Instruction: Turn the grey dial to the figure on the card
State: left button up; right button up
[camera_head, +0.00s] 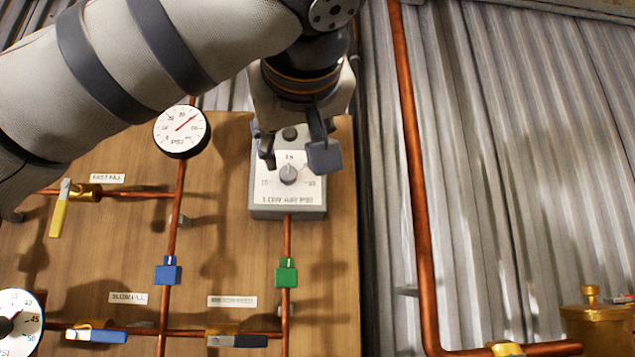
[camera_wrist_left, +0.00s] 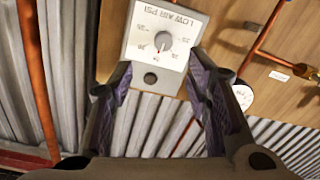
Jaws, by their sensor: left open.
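The grey dial (camera_head: 288,174) sits on a light grey box (camera_head: 288,213) marked LOW AIR PSI, fixed to a wooden board. Figures are printed around the dial; its exact setting is too small to read surely. The dial (camera_wrist_left: 163,40) also shows upside down in the left wrist view. My left gripper (camera_head: 295,158) is open, its fingers in front of the box and to either side of the dial's upper part. In the left wrist view the open fingers (camera_wrist_left: 160,72) point towards the box, with nothing between them. I cannot make out a card with a figure. My right gripper is out of view.
Copper pipes cross the board, with a yellow-handled valve (camera_head: 60,210), a blue-handled valve (camera_head: 97,335) and a black-handled valve (camera_head: 236,341). A pressure gauge (camera_head: 182,130) is left of the box. A thick pipe (camera_head: 415,190) runs down the corrugated wall at right.

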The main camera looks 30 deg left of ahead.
aim_at(288, 172)
pick_arm(q)
jog(key=x, duration=1.1)
jog(key=shift+s+a, duration=0.15)
jog(key=shift+a, duration=0.1)
grip_shut()
